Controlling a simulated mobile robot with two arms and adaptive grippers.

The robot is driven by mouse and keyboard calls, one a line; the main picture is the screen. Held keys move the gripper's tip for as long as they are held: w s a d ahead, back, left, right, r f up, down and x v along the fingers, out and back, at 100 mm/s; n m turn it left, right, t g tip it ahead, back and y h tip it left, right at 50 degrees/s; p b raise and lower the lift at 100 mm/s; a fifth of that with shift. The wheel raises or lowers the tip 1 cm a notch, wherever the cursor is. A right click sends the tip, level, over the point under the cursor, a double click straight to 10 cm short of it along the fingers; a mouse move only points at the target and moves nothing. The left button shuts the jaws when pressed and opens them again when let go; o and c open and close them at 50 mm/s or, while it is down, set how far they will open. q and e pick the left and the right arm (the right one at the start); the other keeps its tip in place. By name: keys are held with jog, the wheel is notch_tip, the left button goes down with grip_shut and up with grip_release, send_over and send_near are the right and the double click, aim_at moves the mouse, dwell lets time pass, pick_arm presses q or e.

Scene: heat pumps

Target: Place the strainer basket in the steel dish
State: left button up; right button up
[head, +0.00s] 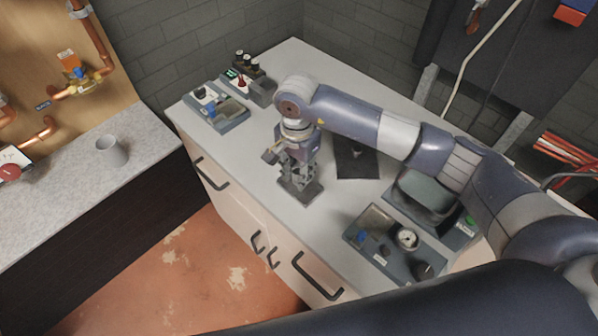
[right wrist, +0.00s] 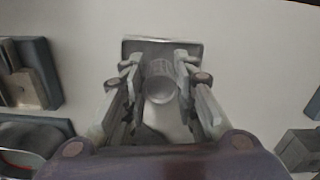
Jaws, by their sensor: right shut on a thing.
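The strainer basket (right wrist: 160,82) is a small grey metal cylinder between the fingers of my right gripper (right wrist: 158,95) in the right wrist view. My right gripper also shows in the head view (head: 298,172), pointing down near the worktop's front edge, shut on the basket. The steel dish (head: 310,195) is a shallow, square, grey tray directly below the gripper. Its far rim (right wrist: 135,45) shows behind the basket in the right wrist view. I cannot tell whether the basket touches the dish floor. My left gripper is not in view.
A dark square mat (head: 352,172) lies right of the dish. A tray with a gauge (head: 407,238) stands at the front right, and another tray (head: 232,112) at the far left. A grey cup (head: 111,152) stands on the side counter. The worktop's front left is clear.

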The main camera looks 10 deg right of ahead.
jog(key=shift+w+d, duration=0.2)
jog(key=shift+w, duration=0.1)
jog(key=shift+f, duration=0.2)
notch_tip(320, 180, down, 3)
jog(key=shift+r+p, duration=0.1)
jog(key=shift+p, duration=0.95)
jog(key=shift+f, duration=0.2)
jog(key=shift+f+b, duration=0.2)
jog(key=shift+b, duration=0.15)
jog(key=o, duration=1)
jog(key=shift+r, duration=0.1)
